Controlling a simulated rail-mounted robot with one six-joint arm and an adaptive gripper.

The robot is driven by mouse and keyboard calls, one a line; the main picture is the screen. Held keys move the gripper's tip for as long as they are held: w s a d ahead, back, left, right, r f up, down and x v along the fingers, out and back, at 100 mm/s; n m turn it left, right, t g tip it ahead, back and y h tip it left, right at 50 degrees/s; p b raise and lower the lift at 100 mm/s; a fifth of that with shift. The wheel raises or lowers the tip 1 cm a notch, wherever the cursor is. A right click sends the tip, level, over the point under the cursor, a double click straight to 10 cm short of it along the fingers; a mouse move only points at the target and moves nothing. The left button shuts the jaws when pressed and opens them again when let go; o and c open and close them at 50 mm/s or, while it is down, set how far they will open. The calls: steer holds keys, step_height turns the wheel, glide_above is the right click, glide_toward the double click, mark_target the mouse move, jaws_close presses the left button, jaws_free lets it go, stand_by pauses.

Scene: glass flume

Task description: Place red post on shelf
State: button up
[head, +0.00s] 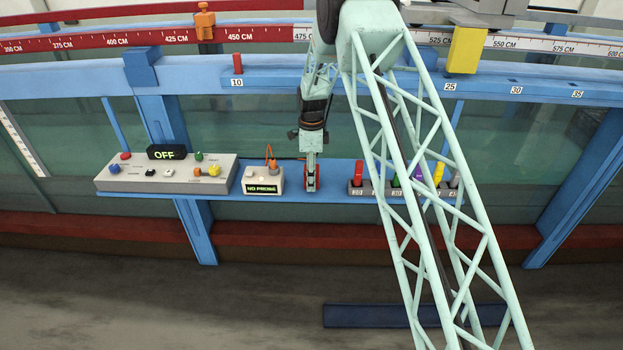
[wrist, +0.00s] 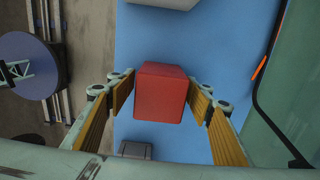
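My gripper (head: 311,186) points down at the blue shelf (head: 335,176), between the grey probe box and the post rack. A red post (wrist: 160,95) is between its fingertips. In the wrist view my gripper (wrist: 161,78) has a yellow-padded finger on each side of the post, and the tips appear to touch it. The post looks upright over the blue shelf (wrist: 205,25); I cannot tell whether its base touches the shelf. In the head view the fingers partly hide this red post (head: 317,176).
A rack (head: 372,191) of coloured posts stands right, partly behind my arm. Another red post (head: 238,63) stands above label 10 on the upper rail. Glass lies behind.

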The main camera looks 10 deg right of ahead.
steer(key=shift+r, duration=0.15)
step_height(320, 180, up, 11)
steer(key=shift+f, duration=0.15)
steer(key=shift+r, duration=0.6)
stand_by(0.9)
